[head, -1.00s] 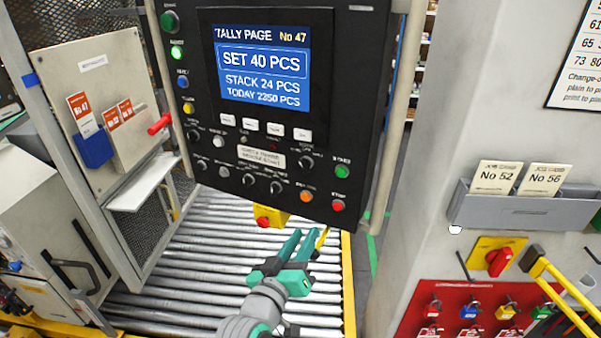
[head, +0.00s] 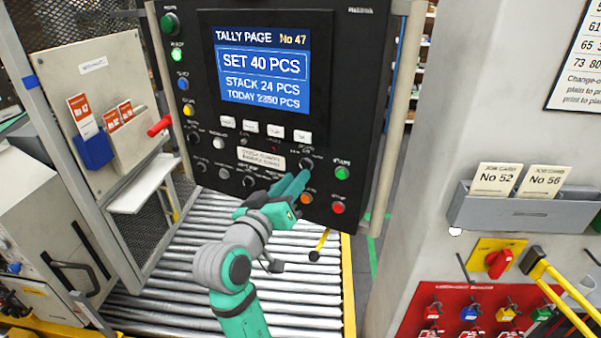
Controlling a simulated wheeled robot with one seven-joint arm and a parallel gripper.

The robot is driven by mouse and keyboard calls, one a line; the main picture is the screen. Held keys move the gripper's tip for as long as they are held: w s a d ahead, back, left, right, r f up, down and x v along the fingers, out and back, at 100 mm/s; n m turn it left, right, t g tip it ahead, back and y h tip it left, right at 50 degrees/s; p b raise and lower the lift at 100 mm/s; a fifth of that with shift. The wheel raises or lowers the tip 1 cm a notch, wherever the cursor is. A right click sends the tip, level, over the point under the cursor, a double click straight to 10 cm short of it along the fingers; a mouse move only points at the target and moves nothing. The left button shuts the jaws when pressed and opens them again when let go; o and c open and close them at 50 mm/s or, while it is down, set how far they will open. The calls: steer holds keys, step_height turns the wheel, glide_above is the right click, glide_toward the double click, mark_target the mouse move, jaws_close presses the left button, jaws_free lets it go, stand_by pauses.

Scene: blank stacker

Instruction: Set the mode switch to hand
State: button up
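The black control panel (head: 350,100) fills the upper middle of the head view, with a lit tally screen (head: 262,68). Its lower part carries several small black rotary knobs, including one at the lower left (head: 202,167), one at the lower middle (head: 249,180) and one at the right (head: 306,164). Their labels are too small to read, so I cannot tell which is the mode switch. My teal gripper (head: 298,182) is raised before the panel's lower edge, its tips just below the right knob. It covers part of the lower knob row. Contact and finger gap are unclear.
A green button (head: 342,173), a red button (head: 338,208) and an orange button (head: 306,198) sit close to my gripper. A roller conveyor (head: 190,290) runs below. A grey pillar with a card holder (head: 520,214) and a red lockout board (head: 470,290) stands at right.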

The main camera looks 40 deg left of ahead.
mark_target(305, 167)
steer(key=shift+x, duration=2.1)
jaws_close()
steer(key=shift+n, duration=1.9)
jaws_free()
